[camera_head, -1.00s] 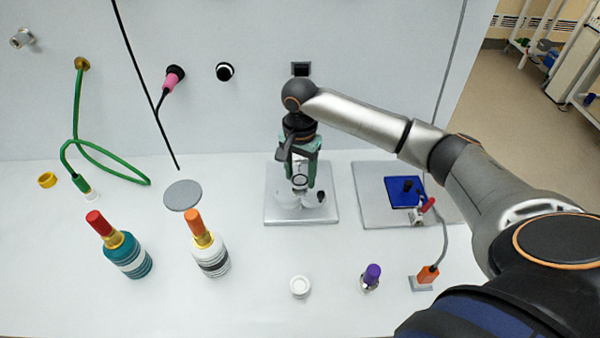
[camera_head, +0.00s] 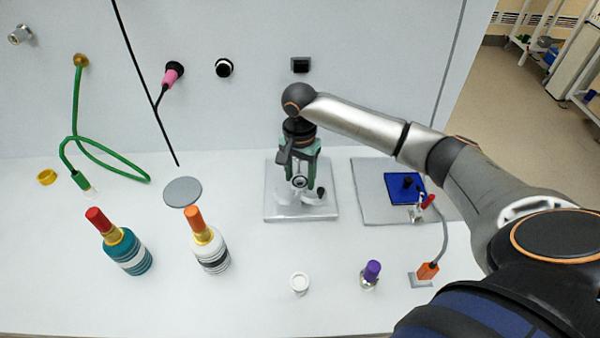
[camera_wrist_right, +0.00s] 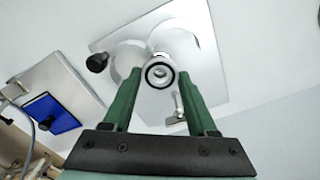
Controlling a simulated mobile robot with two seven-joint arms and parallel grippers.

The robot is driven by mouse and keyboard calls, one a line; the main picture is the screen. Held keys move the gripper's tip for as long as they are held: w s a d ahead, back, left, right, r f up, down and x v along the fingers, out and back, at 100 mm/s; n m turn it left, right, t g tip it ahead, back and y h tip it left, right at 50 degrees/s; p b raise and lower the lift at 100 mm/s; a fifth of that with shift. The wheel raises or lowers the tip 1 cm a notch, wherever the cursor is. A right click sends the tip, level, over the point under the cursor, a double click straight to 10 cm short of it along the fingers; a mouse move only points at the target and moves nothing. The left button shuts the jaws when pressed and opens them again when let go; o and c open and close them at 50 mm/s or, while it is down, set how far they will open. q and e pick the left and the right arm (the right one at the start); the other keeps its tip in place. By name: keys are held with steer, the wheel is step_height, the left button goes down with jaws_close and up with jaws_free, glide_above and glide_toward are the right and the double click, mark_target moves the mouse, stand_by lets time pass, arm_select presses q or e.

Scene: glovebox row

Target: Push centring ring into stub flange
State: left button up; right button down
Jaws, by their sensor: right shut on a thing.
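My right gripper (camera_head: 300,178) points down over a grey metal plate (camera_head: 275,208) and is shut on the centring ring. In the right wrist view its green fingers (camera_wrist_right: 159,78) stand on either side of the centring ring (camera_wrist_right: 159,75), a small metal ring with a black band. The ring is in front of the pale metal fitting on the plate. The stub flange (camera_wrist_right: 160,57) seems to be the metal part just behind the ring, mostly covered by it. I cannot tell whether the two touch. My left gripper is not in view.
A black knob (camera_head: 320,192) sticks out beside the fitting. To the right are a plate with a blue pad (camera_head: 398,189) and an orange connector (camera_head: 428,270). A white cap (camera_head: 300,283), a purple-topped item (camera_head: 371,272) and two bottles (camera_head: 125,250) (camera_head: 210,250) stand in front.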

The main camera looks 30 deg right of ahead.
mark_target(300, 183)
steer(key=shift+f, duration=0.25)
steer(key=shift+c, duration=0.6)
jaws_free()
steer(key=shift+r, duration=0.1)
step_height(300, 183, up, 12)
steer(key=shift+r, duration=0.2)
steer(key=shift+a, duration=0.1)
